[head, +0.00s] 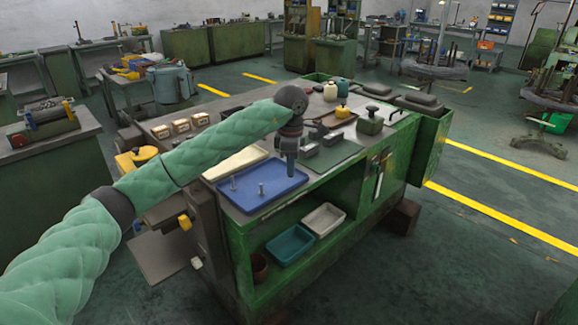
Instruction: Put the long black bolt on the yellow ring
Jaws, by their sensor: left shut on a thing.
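My left gripper (290,158) points down over the right end of the blue tray (265,206) on the green workbench. It is shut on a thin dark piece, apparently the long black bolt (291,170), which is small and hard to tell from the fingers. Two small grey bolts (262,188) stand upright in the tray, to the left of the gripper. I cannot make out a yellow ring for sure; a small yellow object (342,112) sits farther back on the bench. My right gripper is not in view.
A cream tray (236,162) lies behind the blue one, partly hidden by my arm. Dark blocks (310,151) and a green pot-like thing (370,122) stand to the right. Teal (289,246) and grey bins (323,220) sit on the lower shelf.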

